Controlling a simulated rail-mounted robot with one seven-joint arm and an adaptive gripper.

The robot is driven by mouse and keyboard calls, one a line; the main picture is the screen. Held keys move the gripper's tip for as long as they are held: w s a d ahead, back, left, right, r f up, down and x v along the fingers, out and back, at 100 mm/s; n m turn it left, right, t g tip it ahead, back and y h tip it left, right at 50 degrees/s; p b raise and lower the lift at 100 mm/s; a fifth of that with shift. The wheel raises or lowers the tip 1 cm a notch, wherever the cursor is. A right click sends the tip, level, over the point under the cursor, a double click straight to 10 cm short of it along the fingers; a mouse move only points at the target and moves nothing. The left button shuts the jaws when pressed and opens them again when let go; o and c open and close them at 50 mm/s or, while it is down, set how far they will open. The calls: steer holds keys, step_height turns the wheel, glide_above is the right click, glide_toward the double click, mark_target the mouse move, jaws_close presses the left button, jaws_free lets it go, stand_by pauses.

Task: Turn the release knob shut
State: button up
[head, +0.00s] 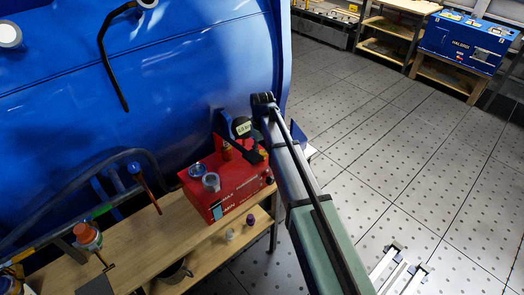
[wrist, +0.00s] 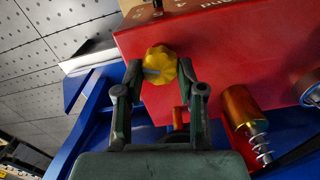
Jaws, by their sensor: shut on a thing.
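The yellow release knob (wrist: 160,62) is on the side of a red box (wrist: 225,60). It has a lobed edge and a pale blue-grey mark across its lower left face. My gripper (wrist: 160,70) has one finger on each side of the knob and is shut on it.
A copper-coloured cylinder with a spring (wrist: 240,107) is close to the right of my gripper. A blue frame (wrist: 95,115) lies to the left. In the head view a large blue shell (head: 160,70) rises behind a wooden shelf (head: 150,240). Tiled floor on the right is mostly open.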

mark_target(263, 152)
steer(key=m, duration=0.6)
steer(key=shift+d+b, duration=0.1)
steer(key=shift+b, duration=0.2)
steer(key=m, duration=0.7)
steer(key=shift+s+d, duration=0.1)
steer(key=o, duration=1.1)
steer(key=shift+f, duration=0.1)
steer(key=shift+o, duration=0.2)
step_height(263, 152, up, 12)
